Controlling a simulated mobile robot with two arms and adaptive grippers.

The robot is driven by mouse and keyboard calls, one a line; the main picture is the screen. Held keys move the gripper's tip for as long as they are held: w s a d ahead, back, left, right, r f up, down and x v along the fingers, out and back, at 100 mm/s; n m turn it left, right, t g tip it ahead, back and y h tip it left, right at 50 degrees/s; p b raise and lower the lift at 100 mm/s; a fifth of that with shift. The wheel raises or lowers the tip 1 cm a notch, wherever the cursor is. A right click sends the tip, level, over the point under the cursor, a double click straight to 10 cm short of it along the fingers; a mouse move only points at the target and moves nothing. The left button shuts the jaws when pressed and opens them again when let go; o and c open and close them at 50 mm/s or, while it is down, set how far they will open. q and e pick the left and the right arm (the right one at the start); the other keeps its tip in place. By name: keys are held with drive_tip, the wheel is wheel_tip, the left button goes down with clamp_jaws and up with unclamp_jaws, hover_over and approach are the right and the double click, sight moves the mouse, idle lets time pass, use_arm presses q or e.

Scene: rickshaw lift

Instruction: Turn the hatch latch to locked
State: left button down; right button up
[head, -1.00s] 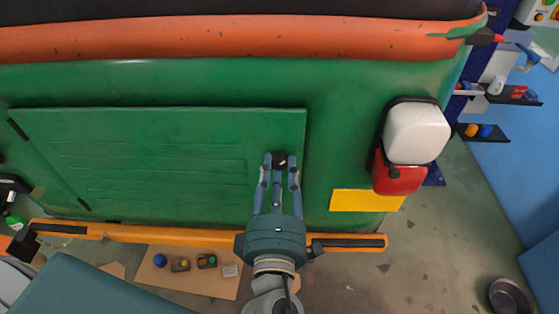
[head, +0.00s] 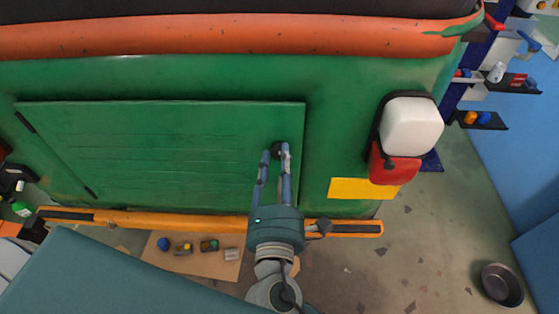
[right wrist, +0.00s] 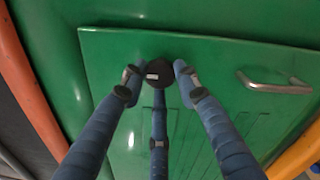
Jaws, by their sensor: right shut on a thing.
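The green hatch (head: 150,150) is a closed panel in the green body. Its latch, a small dark round knob (head: 279,146), sits near the hatch's right edge. In the right wrist view the latch (right wrist: 157,71) is a black disc with a small pale mark, near the panel's edge. My right gripper (head: 275,155) has its blue fingers around the latch and is shut on it. In the right wrist view two fingertips are at the disc's sides and a third is below it (right wrist: 158,80). The fingers partly hide the latch. My left gripper is not in view.
A silver handle (right wrist: 272,84) is on the hatch in the right wrist view. An orange bar (head: 170,222) runs below the hatch. A white and red lamp (head: 412,125) and yellow plate (head: 362,188) are at the right. A metal bowl (head: 502,284) lies on open floor.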

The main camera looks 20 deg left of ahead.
drive_tip(key=shift+a, duration=0.1)
idle(0.4)
drive_tip(key=o, duration=1.2)
drive_tip(key=shift+c, duration=0.2)
drive_tip(key=shift+w+a+f, duration=0.1)
drive_tip(key=shift+s, duration=0.2)
drive_tip(key=v, duration=1.1)
drive_tip(key=shift+s, duration=0.3)
